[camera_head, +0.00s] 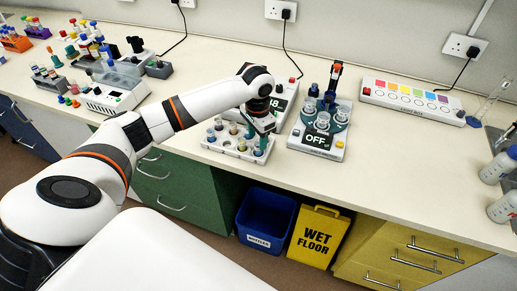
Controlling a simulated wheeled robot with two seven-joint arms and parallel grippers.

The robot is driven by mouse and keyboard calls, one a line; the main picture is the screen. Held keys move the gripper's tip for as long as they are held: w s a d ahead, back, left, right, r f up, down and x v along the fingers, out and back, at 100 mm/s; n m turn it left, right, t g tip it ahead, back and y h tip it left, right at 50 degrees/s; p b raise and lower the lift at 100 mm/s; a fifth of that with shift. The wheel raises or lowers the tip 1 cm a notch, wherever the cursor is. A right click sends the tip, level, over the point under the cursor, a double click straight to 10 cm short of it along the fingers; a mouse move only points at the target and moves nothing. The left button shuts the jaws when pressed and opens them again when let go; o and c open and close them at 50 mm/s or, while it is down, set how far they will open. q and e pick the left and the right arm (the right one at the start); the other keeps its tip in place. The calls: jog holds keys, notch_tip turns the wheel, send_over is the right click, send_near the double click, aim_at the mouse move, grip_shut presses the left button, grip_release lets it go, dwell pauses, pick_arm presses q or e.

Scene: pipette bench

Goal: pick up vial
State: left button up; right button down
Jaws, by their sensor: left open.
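A white rack (228,149) stands near the front edge of the bench and holds several small vials. Vials with dark or coloured tops show at its left end, such as one vial (211,135). My left gripper (261,130) points down over the right end of the rack. It is open, close to the vials there. The gripper partly hides those vials, and I cannot tell whether its fingers surround one. My right gripper is not in view.
A device reading "OFF" (317,139) with a round holder stands right of the rack. Another device with a display (285,101) sits just behind my gripper. A strip with coloured squares (405,95) lies at the back right.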

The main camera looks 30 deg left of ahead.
aim_at(258, 145)
pick_arm(q)
notch_tip(258, 145, down, 4)
jog(key=shift+w+f+p, duration=0.15)
jog(key=shift+f+p, duration=0.1)
jog(key=shift+p, duration=0.35)
jog(key=shift+c, duration=0.5)
grip_shut()
jog(key=shift+r, duration=0.1)
